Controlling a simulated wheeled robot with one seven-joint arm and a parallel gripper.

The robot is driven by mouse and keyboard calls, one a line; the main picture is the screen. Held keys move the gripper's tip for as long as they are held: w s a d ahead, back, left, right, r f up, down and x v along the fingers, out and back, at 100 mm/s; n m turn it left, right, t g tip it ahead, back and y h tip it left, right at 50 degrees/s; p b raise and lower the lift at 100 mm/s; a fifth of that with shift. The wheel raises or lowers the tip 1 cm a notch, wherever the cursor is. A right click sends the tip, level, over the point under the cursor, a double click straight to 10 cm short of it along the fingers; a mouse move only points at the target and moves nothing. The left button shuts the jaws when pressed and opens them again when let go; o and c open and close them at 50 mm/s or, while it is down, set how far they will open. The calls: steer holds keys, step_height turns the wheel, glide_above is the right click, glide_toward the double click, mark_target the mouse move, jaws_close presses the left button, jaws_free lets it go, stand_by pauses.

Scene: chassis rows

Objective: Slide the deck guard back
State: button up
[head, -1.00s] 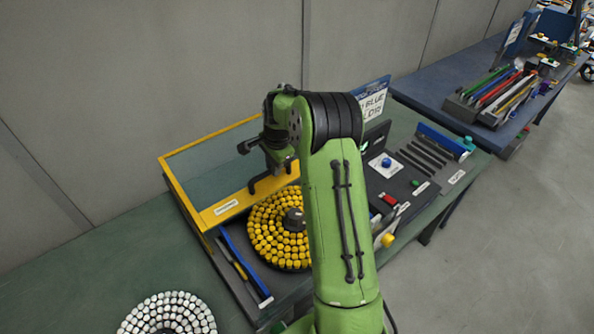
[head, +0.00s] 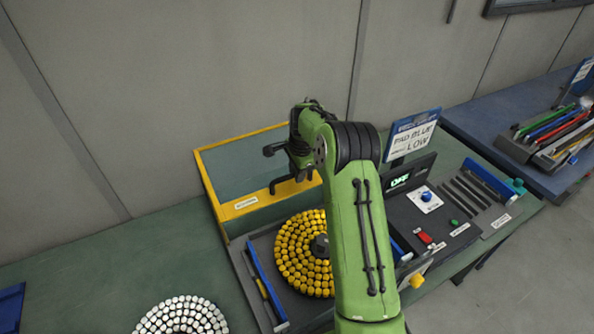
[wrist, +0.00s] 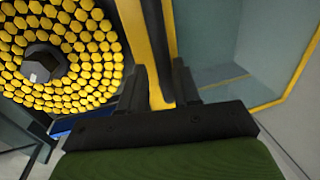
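The deck guard (head: 262,198) is a clear panel in a yellow frame at the back of the workstation. In the wrist view its yellow bar (wrist: 130,28) runs beside the yellow disc array. A dark handle (head: 279,184) rises from its front bar. My gripper (head: 300,172) is over that front bar at the handle. In the wrist view my two dark fingers (wrist: 162,85) stand apart, with the handle (wrist: 160,40) between them, near the right finger. A strip of yellow shows between the left finger and the handle, so the grip looks open. Contact is unclear.
A round array of yellow pieces (head: 296,255) lies in front of the guard, with a white array (head: 180,318) at lower left. A control panel with a blue knob (head: 427,196) and a sign (head: 413,136) stand right of my arm.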

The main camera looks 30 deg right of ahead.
steer(key=shift+o, duration=0.7)
steer(key=s+r, duration=0.3)
steer(key=r, duration=1.2)
steer(key=shift+r, duration=0.3)
steer(key=shift+f, duration=0.1)
